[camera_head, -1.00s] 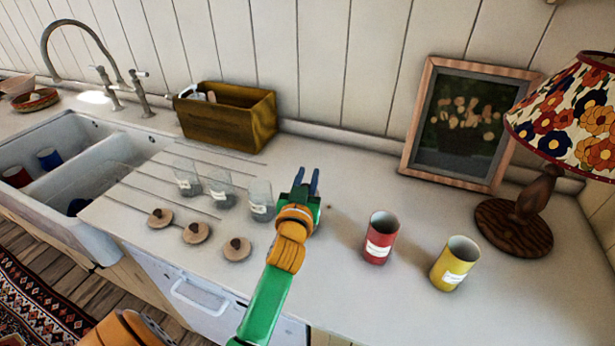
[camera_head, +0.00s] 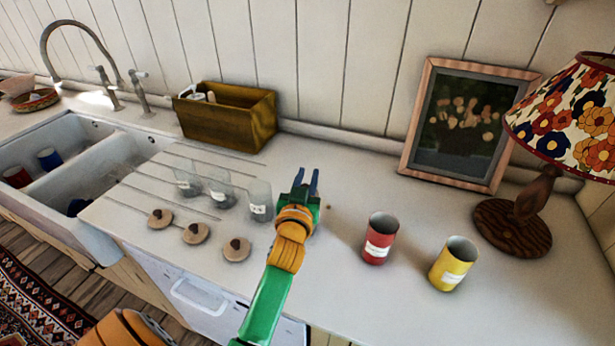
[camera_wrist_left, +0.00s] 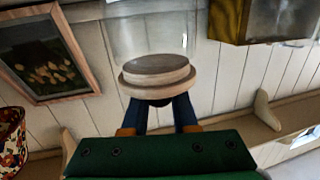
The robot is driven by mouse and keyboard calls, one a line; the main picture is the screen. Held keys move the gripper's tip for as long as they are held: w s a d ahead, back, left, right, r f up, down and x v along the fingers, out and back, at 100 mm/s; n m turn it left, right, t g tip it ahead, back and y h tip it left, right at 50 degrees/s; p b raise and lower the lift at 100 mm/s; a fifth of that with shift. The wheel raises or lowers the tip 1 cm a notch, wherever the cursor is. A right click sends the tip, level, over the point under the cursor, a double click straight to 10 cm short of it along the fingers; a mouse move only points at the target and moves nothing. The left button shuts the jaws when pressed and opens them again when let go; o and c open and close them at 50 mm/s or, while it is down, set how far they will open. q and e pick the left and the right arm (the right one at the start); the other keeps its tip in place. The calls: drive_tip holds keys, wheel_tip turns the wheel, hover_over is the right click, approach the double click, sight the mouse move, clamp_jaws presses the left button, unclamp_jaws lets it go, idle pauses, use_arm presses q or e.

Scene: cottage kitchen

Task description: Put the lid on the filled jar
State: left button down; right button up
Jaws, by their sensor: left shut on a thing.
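My left gripper (camera_head: 306,182) is over the counter, just right of the rightmost of three clear, labelled glass jars (camera_head: 260,200). In the left wrist view its blue fingers (camera_wrist_left: 160,112) are shut on the dark knob of a round wooden lid (camera_wrist_left: 157,72). The head view does not show the held lid clearly. Three more wooden lids with knobs (camera_head: 195,233) lie in front of the jars. Jar contents cannot be made out. My right gripper is out of view.
A red can (camera_head: 380,240) and a yellow can (camera_head: 454,264) stand to the right. A picture frame (camera_head: 408,150), a lamp (camera_head: 540,190) and a wooden box (camera_head: 225,125) stand near the wall. The sink (camera_head: 60,205) is at left. The counter's front right is clear.

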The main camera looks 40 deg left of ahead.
use_arm(q)
drive_tip(key=shift+f+b, duration=0.55)
drive_tip(key=shift+f, duration=0.1)
drive_tip(key=c, duration=1)
unclamp_jaws()
